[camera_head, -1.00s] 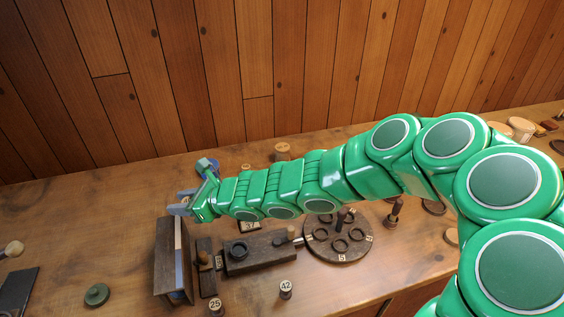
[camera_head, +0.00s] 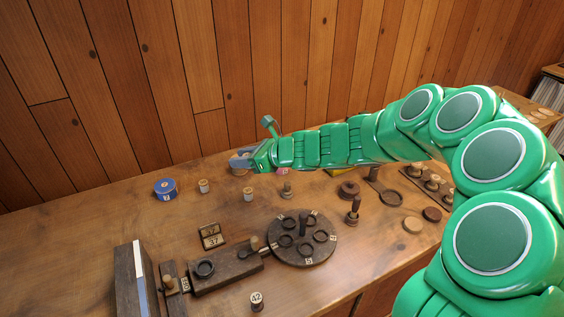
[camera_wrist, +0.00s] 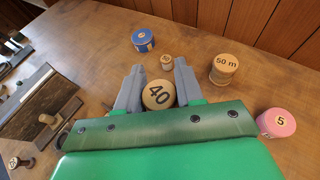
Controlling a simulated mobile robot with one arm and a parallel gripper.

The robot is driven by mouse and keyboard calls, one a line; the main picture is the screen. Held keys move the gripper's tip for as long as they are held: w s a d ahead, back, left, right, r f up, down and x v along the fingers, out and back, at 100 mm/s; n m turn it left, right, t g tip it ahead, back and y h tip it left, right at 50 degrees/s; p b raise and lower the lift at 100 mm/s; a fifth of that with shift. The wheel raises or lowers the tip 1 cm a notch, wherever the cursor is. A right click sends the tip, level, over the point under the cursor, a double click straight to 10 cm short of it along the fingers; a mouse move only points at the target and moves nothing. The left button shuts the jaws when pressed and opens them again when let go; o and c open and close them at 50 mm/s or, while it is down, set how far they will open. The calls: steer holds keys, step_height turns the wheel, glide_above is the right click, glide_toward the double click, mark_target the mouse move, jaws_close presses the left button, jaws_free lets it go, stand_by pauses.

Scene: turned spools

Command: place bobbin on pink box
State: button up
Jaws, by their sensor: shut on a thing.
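My gripper (camera_wrist: 156,93) is shut on a bobbin (camera_wrist: 158,95) with a light wooden top marked 40. The pink box (camera_wrist: 277,122) is a round pink container with a paler lid marked 5, right of my gripper in the wrist view. In the head view only a bit of pink (camera_head: 283,171) shows below my arm, which hides the rest. The held bobbin is apart from the pink box.
A blue round box (camera_head: 165,189) and small spools (camera_head: 204,186) stand at the back left. A wooden container marked 50 m (camera_wrist: 223,68) stands beyond my gripper. A dark round rack (camera_head: 302,240), a dark block (camera_head: 225,271) and a spool marked 42 (camera_head: 257,301) occupy the front.

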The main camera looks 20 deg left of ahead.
steer(key=w+d+m+t, duration=0.1)
steer(key=w+d, duration=0.7)
steer(key=d, duration=0.1)
steer(key=w+a+f, duration=0.2)
steer(key=w, duration=0.1)
steer(key=w+a+f, duration=0.1)
steer(key=w+f, duration=0.2)
steer(key=w, duration=0.1)
steer(key=w+a+f, duration=0.2)
steer(key=w, duration=0.2)
steer(key=shift+w+a+f, duration=0.2)
steer(key=shift+a+f, duration=0.1)
steer(key=shift+f, duration=0.1)
steer(key=shift+w+a+f, duration=0.3)
steer(key=shift+w+f, duration=0.15)
steer(key=shift+f, duration=1.7)
steer(key=shift+f, duration=0.1)
steer(key=o, duration=1)
